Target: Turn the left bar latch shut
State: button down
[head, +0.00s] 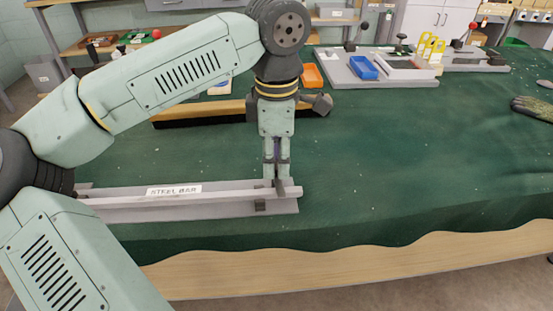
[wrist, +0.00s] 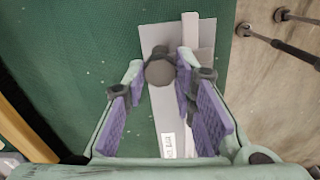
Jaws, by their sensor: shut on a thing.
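The grey steel bar (head: 225,195) lies along a flat grey base plate (head: 285,208) near the table's front edge, with a white label on it. My gripper (head: 276,180) points straight down at the bar's right end. In the wrist view, a dark round latch knob (wrist: 160,70) sits between my purple-padded fingertips, and my gripper (wrist: 162,72) is shut on it. The plate (wrist: 153,40) and bar (wrist: 190,30) run past beneath it. A small dark block (head: 260,206) shows at the bar's front side. The bar's left end is hidden by my arm.
Green cloth to the right is clear up to a dark glove (head: 535,107). At the back stand a grey fixture board (head: 340,76) with a blue tray (head: 362,68), and an orange bin (head: 312,76). A long yellow-and-black strip (head: 200,113) lies behind my gripper.

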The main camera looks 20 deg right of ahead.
aim_at(277, 165)
jog(key=shift+m, duration=0.6)
jog(key=c, duration=1.3)
grip_release()
jog(key=shift+r, duration=0.1)
notch_tip(277, 165, up, 12)
jog(key=shift+f, duration=0.1)
